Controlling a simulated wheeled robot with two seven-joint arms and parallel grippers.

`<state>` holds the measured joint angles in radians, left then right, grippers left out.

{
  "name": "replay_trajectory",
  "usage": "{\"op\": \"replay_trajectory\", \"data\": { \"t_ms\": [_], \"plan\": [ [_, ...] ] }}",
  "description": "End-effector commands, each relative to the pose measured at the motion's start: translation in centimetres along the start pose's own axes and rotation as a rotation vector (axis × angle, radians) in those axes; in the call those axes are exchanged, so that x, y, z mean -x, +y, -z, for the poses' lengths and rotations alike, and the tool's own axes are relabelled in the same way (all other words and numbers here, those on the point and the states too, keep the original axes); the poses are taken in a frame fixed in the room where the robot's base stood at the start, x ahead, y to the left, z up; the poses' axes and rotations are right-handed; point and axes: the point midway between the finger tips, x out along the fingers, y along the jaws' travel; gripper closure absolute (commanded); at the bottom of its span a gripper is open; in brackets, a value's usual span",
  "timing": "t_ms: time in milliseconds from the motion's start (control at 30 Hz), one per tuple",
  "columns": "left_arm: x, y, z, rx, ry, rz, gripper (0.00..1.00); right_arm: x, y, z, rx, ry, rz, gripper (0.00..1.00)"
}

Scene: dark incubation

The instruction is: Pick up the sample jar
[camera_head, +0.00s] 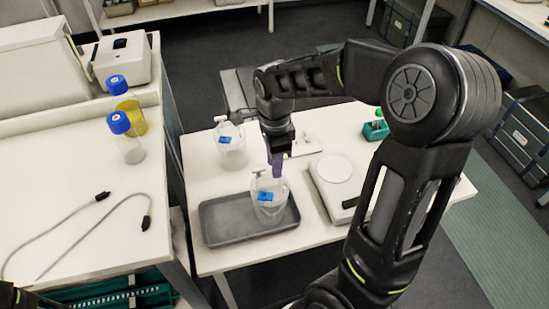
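One clear jar with a blue label (268,203) stands upright in the dark grey tray (222,238) on the white table. A similar clear jar with a blue label (231,152) stands on the table behind the tray. I cannot tell which one is the sample jar. My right gripper (277,168) points down just above and behind the jar in the tray, close to its top. Whether its fingers touch the jar or are parted cannot be made out. My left gripper is out of view; only a bit of my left arm shows at the lower left corner.
A flat scale with a round pan (336,168) sits right of the tray. A green rack (375,130) stands behind it. On the left bench are blue-capped bottles (120,124), a cable (100,220) and a white device (122,60). A gap separates bench and table.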

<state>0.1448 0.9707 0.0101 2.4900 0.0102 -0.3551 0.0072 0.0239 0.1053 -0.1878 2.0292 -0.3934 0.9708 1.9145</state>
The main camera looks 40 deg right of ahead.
Motion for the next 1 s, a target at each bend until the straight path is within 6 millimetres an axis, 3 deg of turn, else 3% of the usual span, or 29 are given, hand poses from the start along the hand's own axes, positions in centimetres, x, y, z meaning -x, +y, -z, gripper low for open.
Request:
{"op": "replay_trajectory", "data": {
  "t_ms": [33, 200, 567, 900, 1000],
  "plan": [
    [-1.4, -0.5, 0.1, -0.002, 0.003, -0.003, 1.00, -1.8, 0.0, 0.0, 0.000, 0.000, -0.001, 0.73],
    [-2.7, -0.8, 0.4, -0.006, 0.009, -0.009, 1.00, -3.8, 0.0, 0.0, 0.000, 0.001, -0.001, 0.73],
    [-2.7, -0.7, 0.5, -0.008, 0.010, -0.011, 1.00, -4.1, 0.0, 0.0, 0.000, 0.000, 0.000, 0.73],
    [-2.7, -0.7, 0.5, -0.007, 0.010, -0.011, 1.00, -4.1, 0.0, 0.0, 0.000, 0.000, 0.000, 1.00],
    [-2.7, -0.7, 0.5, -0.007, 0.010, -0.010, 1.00, -4.1, 0.0, 0.0, 0.000, 0.000, 0.000, 1.00]
  ]
}}
